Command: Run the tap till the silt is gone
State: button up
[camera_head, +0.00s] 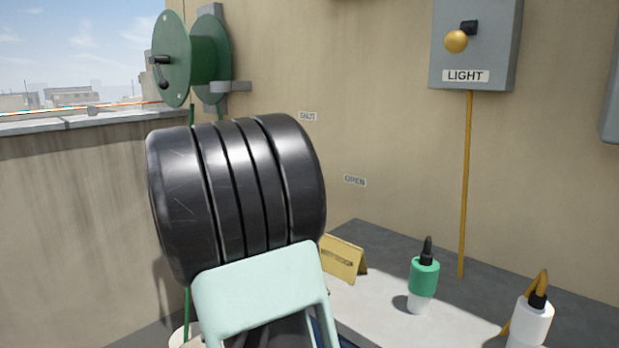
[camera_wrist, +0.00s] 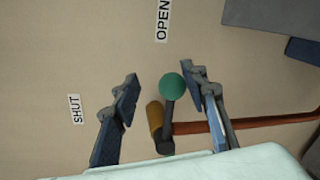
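In the wrist view a tap shows with a green ball knob (camera_wrist: 172,86) on a dark lever (camera_wrist: 167,122), a brass-coloured part (camera_wrist: 155,118) and a copper pipe (camera_wrist: 250,122) running right. The lever points up the picture, roughly toward the OPEN label (camera_wrist: 162,20). The SHUT label (camera_wrist: 75,108) is at left. My gripper (camera_wrist: 160,77) is open, with its fingers either side of the knob and a gap on both sides. In the head view my arm hides the tap and gripper; the labels SHUT (camera_head: 307,116) and OPEN (camera_head: 355,181) show on the wall. No water is visible.
A grey ledge (camera_head: 385,312) holds a yellow folded sign (camera_head: 343,260), a green-and-white bottle (camera_head: 424,280) and a white bottle (camera_head: 530,322). A green reel (camera_head: 190,55) hangs on the wall at left. A grey LIGHT box (camera_head: 475,45) is at upper right.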

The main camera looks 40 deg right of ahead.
jog(key=a+r, duration=0.2)
jog(key=a, duration=0.9)
jog(key=shift+s+a+r, duration=0.15)
jog(key=shift+s+a, duration=0.15)
jog(key=shift+a, duration=0.1)
jog(key=shift+w+f, duration=0.1)
jog(key=shift+f, duration=0.15)
jog(key=c, duration=0.5)
jog(key=f+p, duration=0.1)
jog(key=f, duration=0.1)
jog(key=w+f+n+g+h, duration=0.1)
jog(key=f, duration=0.2)
jog(key=w+f+n+g+p, duration=0.1)
jog(key=f, duration=0.1)
jog(key=shift+w+d+f+h+p, duration=0.25)
jog(key=shift+d+f+h+p, duration=0.05)
jog(key=shift+f, duration=0.05)
grip_shut()
notch_tip(320, 180, down, 9)
jog(key=n+h+p, duration=0.4)
jog(key=n+h, duration=0.3)
jog(key=n, duration=0.1)
jog(key=shift+s+a+p, duration=0.2)
jog(key=shift+a+p, duration=0.05)
jog(key=shift+p, duration=0.1)
